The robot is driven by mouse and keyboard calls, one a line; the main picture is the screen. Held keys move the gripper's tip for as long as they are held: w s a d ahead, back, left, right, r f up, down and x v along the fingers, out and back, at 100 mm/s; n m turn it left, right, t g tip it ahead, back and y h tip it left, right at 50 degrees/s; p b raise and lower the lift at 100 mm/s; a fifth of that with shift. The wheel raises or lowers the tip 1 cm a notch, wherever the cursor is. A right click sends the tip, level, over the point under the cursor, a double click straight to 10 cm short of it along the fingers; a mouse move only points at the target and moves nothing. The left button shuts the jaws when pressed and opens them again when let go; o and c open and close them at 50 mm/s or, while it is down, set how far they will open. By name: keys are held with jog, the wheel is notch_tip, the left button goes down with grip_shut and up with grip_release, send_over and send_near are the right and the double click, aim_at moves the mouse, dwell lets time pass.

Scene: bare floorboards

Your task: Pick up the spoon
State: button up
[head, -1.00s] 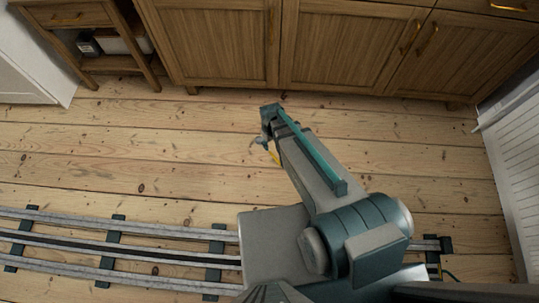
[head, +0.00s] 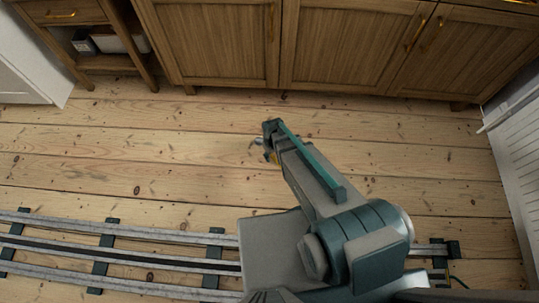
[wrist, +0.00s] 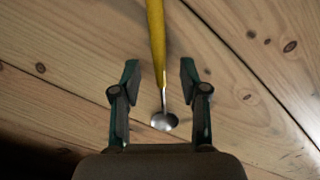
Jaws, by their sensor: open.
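The spoon has a yellow handle (wrist: 157,38) and a small silver bowl (wrist: 164,121). In the wrist view it lies on the floorboards, handle pointing to the top edge, which cuts off its end. My gripper (wrist: 159,68) is open, with one dark green finger on each side of the spoon. The handle's lower part runs between the fingertips, with visible gaps on both sides. The height of the fingers above the floor is hard to tell. In the head view my arm hides most of the spoon; a bit of yellow (head: 275,159) shows beside my gripper.
A wooden cabinet (head: 340,45) stands along the back, with an open-shelved unit (head: 110,62) at its left. A white panelled piece (head: 518,150) stands at right. Rails (head: 120,258) cross the floor in front. The floorboards (head: 130,150) around the spoon look clear.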

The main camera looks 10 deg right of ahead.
jog(key=shift+f, duration=0.15)
grip_shut()
dwell(0.4)
